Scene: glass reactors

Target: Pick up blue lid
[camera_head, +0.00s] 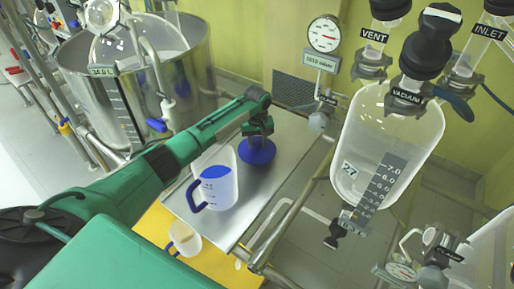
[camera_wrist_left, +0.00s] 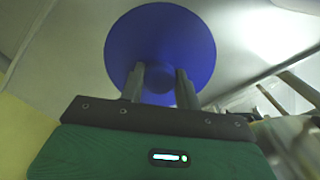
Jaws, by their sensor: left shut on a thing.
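The blue lid (camera_head: 262,153) is a round disc over the metal table, behind the jug. My left gripper (camera_head: 258,133) reaches down onto it from above and is shut on its middle part. In the left wrist view the lid (camera_wrist_left: 160,42) fills the upper middle, with the two fingers (camera_wrist_left: 160,84) on either side of its central knob. I cannot tell whether the lid touches the table. My right gripper is not in view.
A jug with blue contents and a blue handle (camera_head: 226,190) stands on the metal table (camera_head: 289,133) in front of the lid. A smaller cup (camera_head: 185,238) stands on the yellow surface (camera_head: 150,222). A glass vessel (camera_head: 360,150) hangs at right; a steel tank (camera_head: 195,62) stands at back left.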

